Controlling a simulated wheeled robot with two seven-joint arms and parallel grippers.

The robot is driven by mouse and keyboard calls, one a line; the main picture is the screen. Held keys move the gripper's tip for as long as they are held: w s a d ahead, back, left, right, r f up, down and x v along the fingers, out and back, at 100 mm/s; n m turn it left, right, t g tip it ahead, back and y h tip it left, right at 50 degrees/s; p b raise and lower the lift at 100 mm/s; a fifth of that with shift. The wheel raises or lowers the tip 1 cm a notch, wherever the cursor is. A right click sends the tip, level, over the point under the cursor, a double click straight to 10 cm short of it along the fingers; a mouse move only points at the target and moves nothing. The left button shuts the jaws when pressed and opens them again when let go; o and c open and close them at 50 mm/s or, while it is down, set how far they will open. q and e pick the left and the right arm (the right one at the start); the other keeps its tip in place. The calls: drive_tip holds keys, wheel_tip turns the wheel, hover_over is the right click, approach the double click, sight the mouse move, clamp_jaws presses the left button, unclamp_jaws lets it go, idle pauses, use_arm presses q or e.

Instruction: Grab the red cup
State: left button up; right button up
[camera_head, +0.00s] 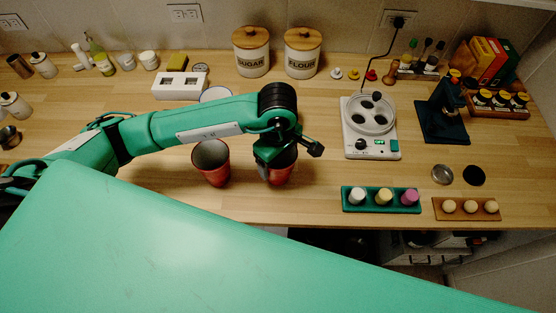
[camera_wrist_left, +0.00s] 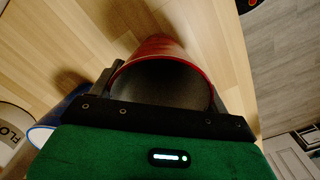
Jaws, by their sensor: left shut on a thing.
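My left gripper (camera_head: 279,168) is shut on a red cup (camera_head: 281,176) at the front part of the wooden counter. In the left wrist view this red cup (camera_wrist_left: 160,48) sits between the two fingers, with its dark opening facing the camera. The gripper hides most of it in the head view, so I cannot tell whether it touches the counter. A second red cup (camera_head: 211,164), dark inside, stands upright just to the left of the gripper. My right gripper is in neither view.
A white-and-blue vessel (camera_head: 214,93) is partly behind my left arm. Sugar (camera_head: 251,57) and flour (camera_head: 301,58) canisters stand at the back. A white appliance (camera_head: 371,128) and a green tray (camera_head: 352,207) are to the right. Counter between gripper and appliance is clear.

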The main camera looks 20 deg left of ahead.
use_arm(q)
wheel_tip(320, 180, up, 19)
drive_tip(key=b, duration=0.3)
drive_tip(key=shift+b, duration=0.35)
